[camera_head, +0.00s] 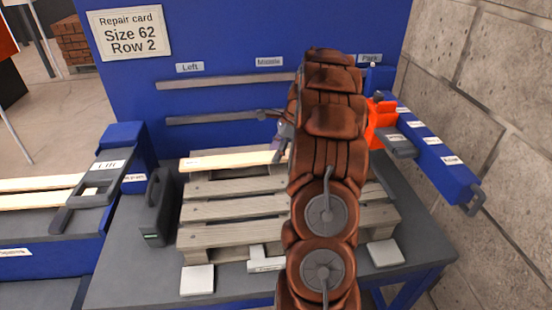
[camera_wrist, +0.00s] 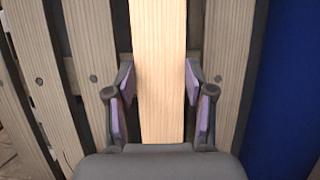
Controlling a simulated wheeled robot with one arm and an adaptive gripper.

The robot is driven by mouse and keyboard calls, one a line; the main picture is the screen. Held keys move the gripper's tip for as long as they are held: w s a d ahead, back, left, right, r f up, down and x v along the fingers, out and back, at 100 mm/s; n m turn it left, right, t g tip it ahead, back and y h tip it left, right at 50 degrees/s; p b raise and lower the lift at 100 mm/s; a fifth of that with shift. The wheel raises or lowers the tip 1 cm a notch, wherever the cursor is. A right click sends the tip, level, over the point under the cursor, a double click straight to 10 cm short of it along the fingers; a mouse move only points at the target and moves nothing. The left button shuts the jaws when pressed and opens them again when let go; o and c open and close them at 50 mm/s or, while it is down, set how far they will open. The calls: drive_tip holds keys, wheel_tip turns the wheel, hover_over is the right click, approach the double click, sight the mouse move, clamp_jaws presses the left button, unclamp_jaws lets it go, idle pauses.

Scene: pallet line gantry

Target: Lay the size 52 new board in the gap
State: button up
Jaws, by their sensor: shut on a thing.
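The new board (camera_wrist: 159,40) is pale, clean wood, and no size mark on it is readable. My gripper (camera_wrist: 160,78) is shut on it, with a purple pad at each long edge. In the head view the board (camera_head: 230,160) lies level along the far side of the weathered pallet (camera_head: 235,206), and my arm hides its right part. Darker slats flank it in the wrist view. I cannot tell whether it rests on the pallet or hovers just above. The gap is not clearly visible.
A dark grey tool (camera_head: 156,208) stands left of the pallet. A blue station (camera_head: 125,150) with pale boards (camera_head: 40,192) is farther left. A blue bar (camera_head: 435,155) with a red-orange part (camera_head: 380,122) is at right. A blue panel (camera_head: 225,50) rises behind.

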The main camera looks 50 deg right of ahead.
drive_tip(key=shift+f+p, duration=0.35)
drive_tip(key=shift+f, duration=1.3)
drive_tip(key=shift+f, duration=0.15)
drive_tip(key=o, duration=1.3)
drive_tip(key=b+v, duration=0.2)
drive_tip(key=v, duration=1)
drive_tip(key=shift+a, duration=0.15)
